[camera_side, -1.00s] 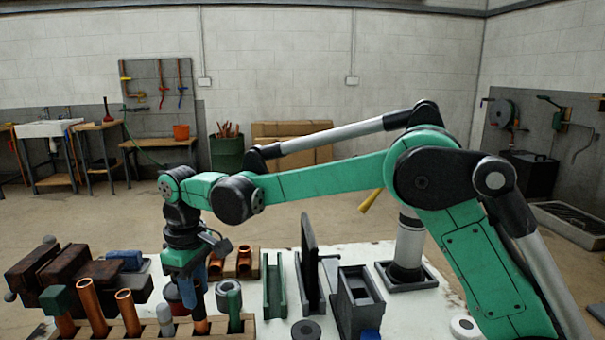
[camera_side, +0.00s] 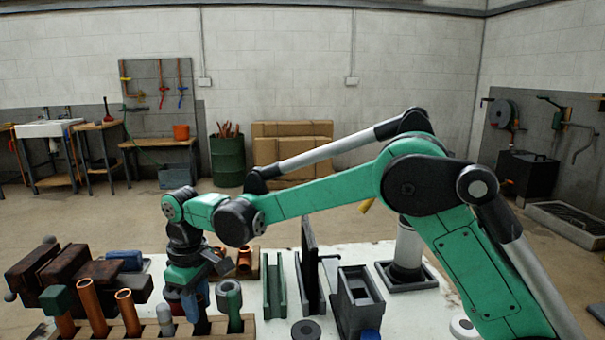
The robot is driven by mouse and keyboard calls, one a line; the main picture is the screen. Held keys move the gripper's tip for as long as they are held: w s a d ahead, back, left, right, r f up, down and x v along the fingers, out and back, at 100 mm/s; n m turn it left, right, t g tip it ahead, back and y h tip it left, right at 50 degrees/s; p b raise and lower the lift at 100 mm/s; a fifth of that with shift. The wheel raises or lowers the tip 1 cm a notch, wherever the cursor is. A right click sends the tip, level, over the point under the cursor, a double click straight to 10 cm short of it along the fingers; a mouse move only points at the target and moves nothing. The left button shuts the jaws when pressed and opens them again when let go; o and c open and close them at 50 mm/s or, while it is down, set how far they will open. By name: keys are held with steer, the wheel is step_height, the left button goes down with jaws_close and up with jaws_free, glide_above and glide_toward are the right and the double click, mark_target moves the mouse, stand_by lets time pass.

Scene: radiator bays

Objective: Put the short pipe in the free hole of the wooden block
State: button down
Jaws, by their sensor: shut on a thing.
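The wooden block (camera_side: 130,331) lies along the front left edge of the table. It holds several upright pieces, among them a tall copper pipe (camera_side: 91,303), a shorter copper pipe (camera_side: 127,312), a grey round-topped plug (camera_side: 165,318) and a green piece with a ring-like top (camera_side: 229,300). My gripper (camera_side: 200,322) points down at the block, between the grey plug and the green piece, with its fingertips close to the block's top. It is shut on the short pipe, which its fingers hide. The hole beneath is hidden too.
A dark vise-like thing (camera_side: 70,262) and a green-capped piece (camera_side: 58,300) stand at left. Behind my gripper is another wooden holder with copper fittings (camera_side: 244,262). A green channel (camera_side: 274,285), an upright dark plate (camera_side: 308,270) and a grey box (camera_side: 358,300) stand to the right.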

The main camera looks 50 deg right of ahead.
steer(key=shift+f, duration=0.2)
steer(key=shift+f, duration=0.25)
steer(key=c, duration=0.5)
jaws_free()
steer(key=shift+c, duration=0.2)
steer(key=shift+r, duration=3.5)
